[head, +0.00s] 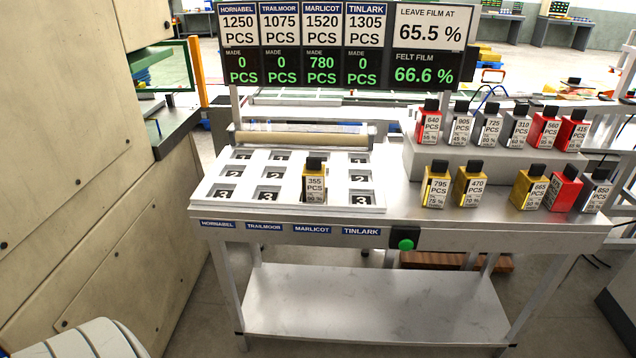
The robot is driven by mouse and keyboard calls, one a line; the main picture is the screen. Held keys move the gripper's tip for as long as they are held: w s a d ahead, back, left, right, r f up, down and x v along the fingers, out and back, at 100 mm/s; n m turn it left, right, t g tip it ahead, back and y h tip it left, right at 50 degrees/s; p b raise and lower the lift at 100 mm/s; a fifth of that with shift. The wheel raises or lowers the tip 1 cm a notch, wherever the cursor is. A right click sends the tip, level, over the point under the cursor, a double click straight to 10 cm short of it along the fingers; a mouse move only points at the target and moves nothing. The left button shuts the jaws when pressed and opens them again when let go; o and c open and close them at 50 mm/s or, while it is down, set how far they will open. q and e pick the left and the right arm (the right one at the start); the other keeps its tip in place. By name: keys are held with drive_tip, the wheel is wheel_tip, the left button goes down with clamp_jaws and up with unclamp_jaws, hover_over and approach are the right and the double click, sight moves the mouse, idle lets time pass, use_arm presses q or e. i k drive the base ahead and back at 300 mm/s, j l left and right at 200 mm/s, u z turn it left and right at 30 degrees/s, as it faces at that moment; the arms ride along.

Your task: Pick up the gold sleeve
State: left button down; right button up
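Several gold sleeves with black tops and white labels are in the head view. One gold sleeve marked 355 PCS (314,183) stands upright in the white slotted tray (212,208), in the front part of the Marlicot column, hiding the slot number behind it. Gold sleeves marked 795 PCS (436,187) and 470 PCS (468,187) stand side by side at the middle of the steel table (500,226). Another gold sleeve, marked 665 PCS (529,188), stands further right.
Red (566,190) and dark grey (594,193) sleeves stand beside the 665 one. Red and grey sleeves line a raised shelf (412,166) behind. A roller (300,139) lies behind the tray; a sign board (347,45) rises above. A green button (405,244) is on the front edge.

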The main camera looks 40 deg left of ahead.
sight(313, 173)
drive_tip(key=u, duration=1.25)
